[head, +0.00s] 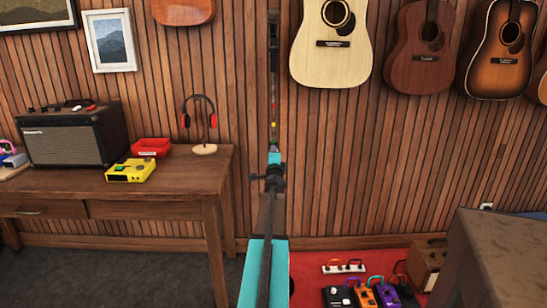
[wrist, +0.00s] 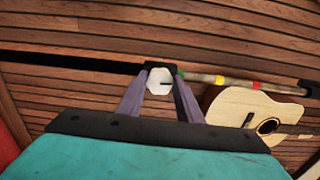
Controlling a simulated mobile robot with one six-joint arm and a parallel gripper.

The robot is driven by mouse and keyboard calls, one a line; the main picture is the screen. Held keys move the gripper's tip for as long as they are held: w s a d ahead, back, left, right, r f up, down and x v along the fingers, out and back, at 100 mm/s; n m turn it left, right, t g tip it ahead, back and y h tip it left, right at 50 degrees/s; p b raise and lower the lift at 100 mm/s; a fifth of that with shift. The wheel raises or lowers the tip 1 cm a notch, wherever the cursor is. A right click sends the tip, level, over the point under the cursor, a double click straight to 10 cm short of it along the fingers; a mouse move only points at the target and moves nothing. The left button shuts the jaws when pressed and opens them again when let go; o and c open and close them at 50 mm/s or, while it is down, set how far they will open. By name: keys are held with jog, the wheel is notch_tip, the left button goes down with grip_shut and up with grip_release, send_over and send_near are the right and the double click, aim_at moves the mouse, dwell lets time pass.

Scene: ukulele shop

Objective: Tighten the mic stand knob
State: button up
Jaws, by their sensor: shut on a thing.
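The mic stand (head: 273,105) rises upright against the slatted wall in the head view, its thin pole marked with coloured bands. My gripper (head: 275,151) is at the stand, just below the bands, and my arm hides the lower stand. In the wrist view the stand (wrist: 220,79) runs across the picture: a black tube to the left, a dark collar in the middle, and green, yellow and red bands to the right. The pale, many-sided knob (wrist: 160,79) sits at the collar, between the two fingertips of my gripper (wrist: 159,87), which is shut on it.
A wooden desk (head: 178,183) with an amplifier (head: 75,134), headphones (head: 200,122) and a yellow box (head: 132,171) is at left. Several guitars hang on the wall, including a pale one (head: 331,65). Pedals (head: 365,293) lie on a red mat; a dark table (head: 505,250) stands at right.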

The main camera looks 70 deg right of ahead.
jog(key=shift+s+d+r, duration=0.15)
jog(key=shift+s, duration=0.1)
jog(key=o, duration=0.9)
jog(key=shift+o, duration=0.7)
jog(key=shift+w, duration=0.1)
jog(key=v, duration=1.4)
